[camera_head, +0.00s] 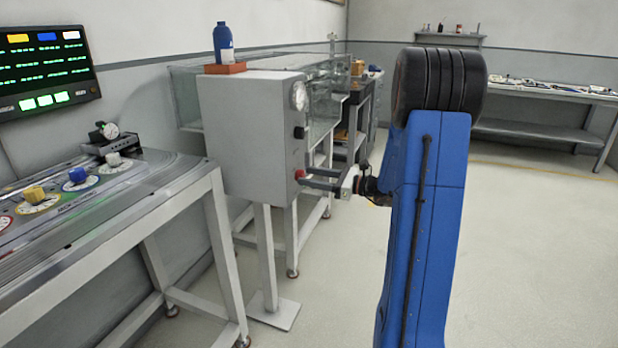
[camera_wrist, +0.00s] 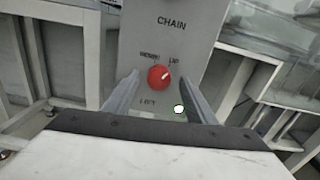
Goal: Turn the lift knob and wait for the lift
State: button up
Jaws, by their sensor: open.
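The red lift knob (camera_wrist: 159,77) sits on a grey panel (camera_wrist: 192,22) marked CHAIN above and LIFT below. Its white pointer mark points up and right, toward a small label too blurred to read surely. A small lamp (camera_wrist: 179,109), white with a green rim, is below right of the knob. My gripper (camera_wrist: 160,84) is open, one finger on each side of the knob, with gaps visible. In the head view the knob (camera_head: 299,174) is on the control box (camera_head: 245,130), and my gripper (camera_head: 318,180) reaches it from the right; contact is unclear.
The box carries a round gauge (camera_head: 299,96) and, on top, a blue bottle on a red block (camera_head: 225,68). A table with coloured dials (camera_head: 110,200) stands left, below a lit display (camera_head: 45,65). A glass tank (camera_head: 187,98) is behind. The floor at right is clear.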

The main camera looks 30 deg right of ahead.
jog(key=shift+w+a, duration=0.35)
jog(key=shift+w, duration=0.05)
jog(key=c, duration=1.1)
jog(key=shift+o, duration=0.3)
